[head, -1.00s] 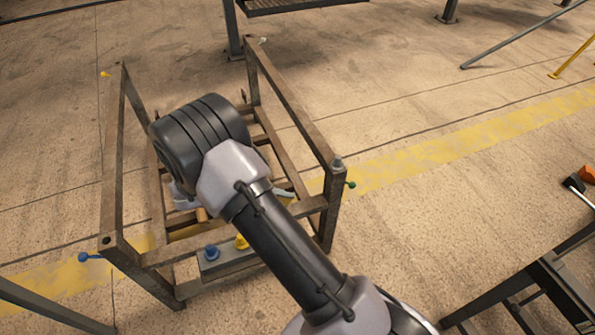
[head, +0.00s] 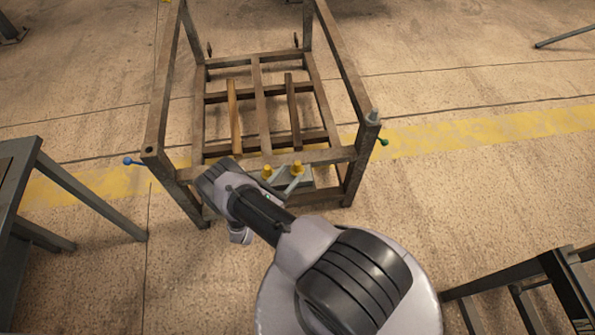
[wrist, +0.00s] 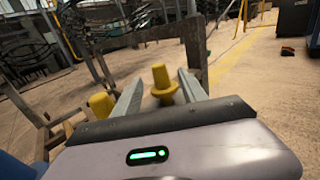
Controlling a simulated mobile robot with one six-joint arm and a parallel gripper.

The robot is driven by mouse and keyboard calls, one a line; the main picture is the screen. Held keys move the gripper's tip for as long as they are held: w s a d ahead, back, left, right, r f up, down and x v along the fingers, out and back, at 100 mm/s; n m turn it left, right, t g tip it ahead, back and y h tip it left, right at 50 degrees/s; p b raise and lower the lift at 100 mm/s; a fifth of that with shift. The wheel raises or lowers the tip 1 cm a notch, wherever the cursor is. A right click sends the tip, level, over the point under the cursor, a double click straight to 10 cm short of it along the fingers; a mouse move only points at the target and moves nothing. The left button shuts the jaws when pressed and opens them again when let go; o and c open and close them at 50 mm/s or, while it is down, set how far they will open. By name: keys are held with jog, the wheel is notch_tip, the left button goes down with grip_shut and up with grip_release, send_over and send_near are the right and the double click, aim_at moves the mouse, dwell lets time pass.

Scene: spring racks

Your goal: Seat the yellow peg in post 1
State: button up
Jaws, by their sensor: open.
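Two yellow pegs stand on a small grey holder (head: 305,180) at the rack's front rail: a left yellow peg (head: 267,171) and a right yellow peg (head: 297,167). My gripper (head: 283,181) is open at the holder, close to both pegs. In the wrist view, the right yellow peg (wrist: 162,80) appears between the open fingers, and the left yellow peg (wrist: 101,103) is outside the left finger. Contact cannot be told. The rack's front right post (head: 372,125) carries a grey peg and a green pin. The front left post (head: 152,150) has a blue pin. No post number is readable.
The brown frame rack has rails (head: 258,108) across its base. A dark table (head: 30,180) stands at left and a dark stand (head: 540,275) at lower right. Open concrete floor with a yellow stripe (head: 480,129) lies to the right.

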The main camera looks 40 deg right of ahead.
aim_at(295, 168)
jog(key=b+x, duration=0.1)
jog(key=x, duration=0.3)
jog(key=shift+d, duration=0.4)
jog(key=shift+w+d+r, duration=0.1)
jog(key=shift+w+d, duration=0.05)
jog(key=shift+d, duration=0.1)
grip_shut()
dwell(0.7)
